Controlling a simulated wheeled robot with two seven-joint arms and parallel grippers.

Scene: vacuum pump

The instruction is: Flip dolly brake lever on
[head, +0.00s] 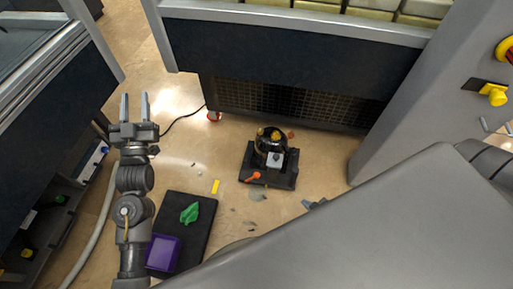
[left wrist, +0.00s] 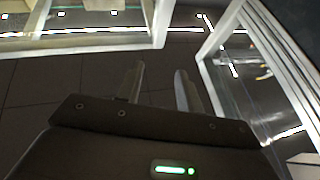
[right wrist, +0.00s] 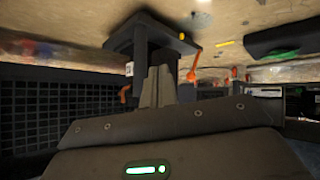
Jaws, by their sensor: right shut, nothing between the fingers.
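In the head view, a black dolly (head: 284,182) stands on the floor with a dark vacuum pump (head: 272,145) on it. An orange lever (head: 252,177) sticks out at its near left corner. The right wrist view looks inverted: the dolly (right wrist: 165,32) is near the top, and an orange lever (right wrist: 194,66) shows just right of my right gripper (right wrist: 158,72). That gripper is shut and empty; I see no clear contact with the lever. My left gripper (head: 135,94) is open and empty, well left of the dolly. Its spread fingers show in the left wrist view (left wrist: 158,80).
A black mat (head: 203,235) with a green crumpled item (head: 190,213) and a purple bin (head: 163,252) lies near left of the dolly. A grilled cabinet (head: 290,104) stands behind it. A yellow strip (head: 215,186) and grey scraps lie on the floor. A grey panel (head: 420,100) stands right.

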